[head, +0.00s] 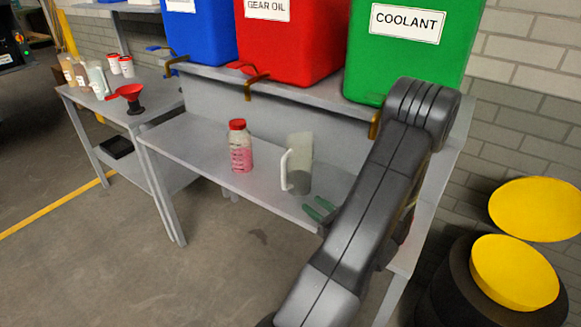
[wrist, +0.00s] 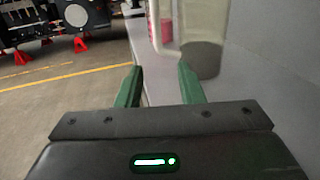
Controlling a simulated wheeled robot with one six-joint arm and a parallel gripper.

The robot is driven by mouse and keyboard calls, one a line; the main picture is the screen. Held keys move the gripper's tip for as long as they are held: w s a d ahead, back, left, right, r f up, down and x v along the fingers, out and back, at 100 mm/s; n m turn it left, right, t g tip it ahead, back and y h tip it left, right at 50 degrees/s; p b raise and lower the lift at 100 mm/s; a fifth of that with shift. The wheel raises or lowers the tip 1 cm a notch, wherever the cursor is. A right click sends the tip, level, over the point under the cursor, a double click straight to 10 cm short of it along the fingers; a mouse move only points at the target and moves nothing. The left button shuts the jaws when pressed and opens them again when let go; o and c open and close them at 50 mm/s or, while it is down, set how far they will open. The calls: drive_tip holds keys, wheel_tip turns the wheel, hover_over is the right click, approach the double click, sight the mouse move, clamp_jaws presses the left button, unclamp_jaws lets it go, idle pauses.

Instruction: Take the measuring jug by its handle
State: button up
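The measuring jug (head: 301,155) is a clear, greyish jug with a white handle (head: 285,170) on its left side. It stands upright on the grey shelf below the coloured tanks. My gripper (head: 315,208) is open, with two green fingers, just in front and to the right of the jug. In the wrist view the jug (wrist: 205,45) and its handle (wrist: 157,28) show beyond the fingertips (wrist: 160,80). The handle lies roughly ahead of the gap between them. Nothing is between the fingers, and they appear apart from the handle. The jug's top is cut off in the wrist view.
A red-capped bottle with pink liquid (head: 240,150) stands left of the jug. Blue (head: 200,35), red (head: 288,50) and green (head: 395,60) tanks stand above, with taps over the shelf's back.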

sight(285, 185)
drive_tip(key=p+x, duration=0.1)
drive_tip(key=x, duration=0.7)
drive_tip(key=shift+w+a, duration=0.1)
drive_tip(key=shift+w, duration=0.1)
drive_tip(key=shift+p+x, duration=1.05)
drive_tip(key=shift+x, duration=1.55)
drive_tip(key=shift+s+a, duration=0.15)
clamp_jaws()
